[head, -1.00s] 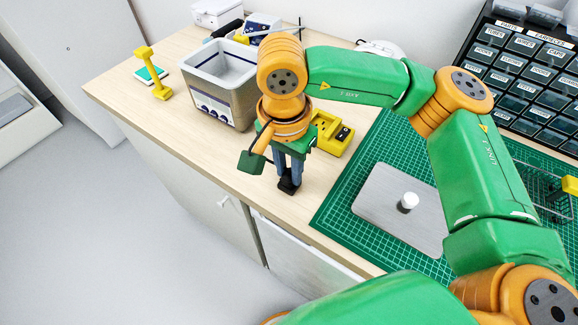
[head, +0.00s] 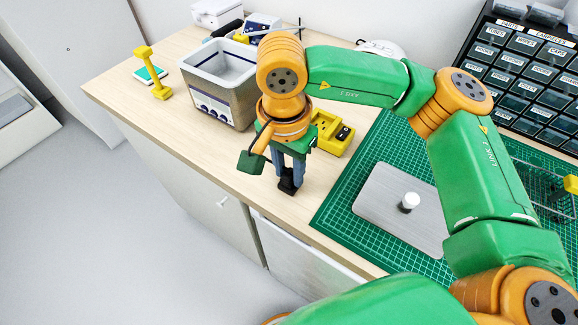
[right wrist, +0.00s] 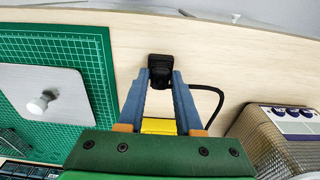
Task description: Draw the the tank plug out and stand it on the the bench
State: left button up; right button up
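The tank plug is small and black; it shows in the right wrist view (right wrist: 160,68) between my fingertips, and in the head view (head: 288,186) at the bench top. My right gripper (head: 289,177) points down, with its two blue-grey fingers close on either side of the plug. It seems shut on it. The plug looks upright, at or just above the wood; I cannot tell if it touches. A black cable (right wrist: 220,100) curves from it toward the metal tank (head: 222,85). The yellow socket block (head: 334,135) stands just behind the gripper, partly hidden. My left gripper is not in view.
The bench (head: 190,140) is bare to the left of the gripper, and its front edge is near. A green mat (head: 345,195) with a grey plate (head: 385,215) and white-topped post lies to the right. A yellow stand (head: 154,75) is far left; labelled drawers (head: 525,70) are back right.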

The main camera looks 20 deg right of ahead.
aim_at(287, 175)
jog(key=o, duration=0.3)
jog(key=shift+w, duration=0.1)
jog(key=r, duration=0.7)
jog(key=shift+s+a, duration=0.2)
